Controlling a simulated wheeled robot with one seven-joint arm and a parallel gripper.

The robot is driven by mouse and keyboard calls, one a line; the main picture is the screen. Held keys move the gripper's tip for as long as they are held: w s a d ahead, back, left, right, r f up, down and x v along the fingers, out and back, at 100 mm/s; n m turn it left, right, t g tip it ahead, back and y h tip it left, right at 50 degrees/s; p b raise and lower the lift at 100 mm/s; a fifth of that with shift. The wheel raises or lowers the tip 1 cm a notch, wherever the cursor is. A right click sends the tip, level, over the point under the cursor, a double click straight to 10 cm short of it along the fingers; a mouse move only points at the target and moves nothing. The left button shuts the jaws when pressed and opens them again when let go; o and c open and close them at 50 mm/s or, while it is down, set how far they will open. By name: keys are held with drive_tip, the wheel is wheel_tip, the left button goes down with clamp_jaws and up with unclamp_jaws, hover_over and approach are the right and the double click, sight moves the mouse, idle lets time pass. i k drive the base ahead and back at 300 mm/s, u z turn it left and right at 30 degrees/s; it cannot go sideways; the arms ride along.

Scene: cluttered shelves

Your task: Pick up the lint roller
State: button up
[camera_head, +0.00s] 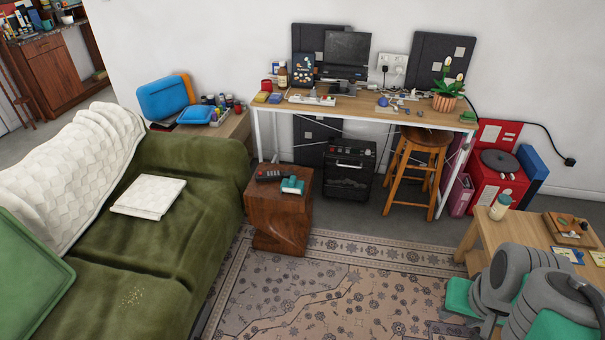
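I cannot make out a lint roller for certain. A small teal and white object (292,185) lies on the carved wooden side table (277,215), beside a dark handheld item (269,175); its exact kind is too small to tell. A cream cylinder with a teal top (500,206) stands on the light wooden table (487,237) at the right. My grey and teal arm links show at the lower right. My gripper is not in view.
A green sofa (150,260) fills the left. A cluttered desk (345,105) stands at the back wall with a stool (413,165) and black amplifier (349,168) under it. The patterned rug (340,290) is open floor in the middle.

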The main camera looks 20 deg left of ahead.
sight(292, 185)
drive_tip(key=i, duration=2.45)
drive_tip(key=u, duration=3.2)
drive_tip(key=i, duration=1)
drive_tip(key=z, duration=0.05)
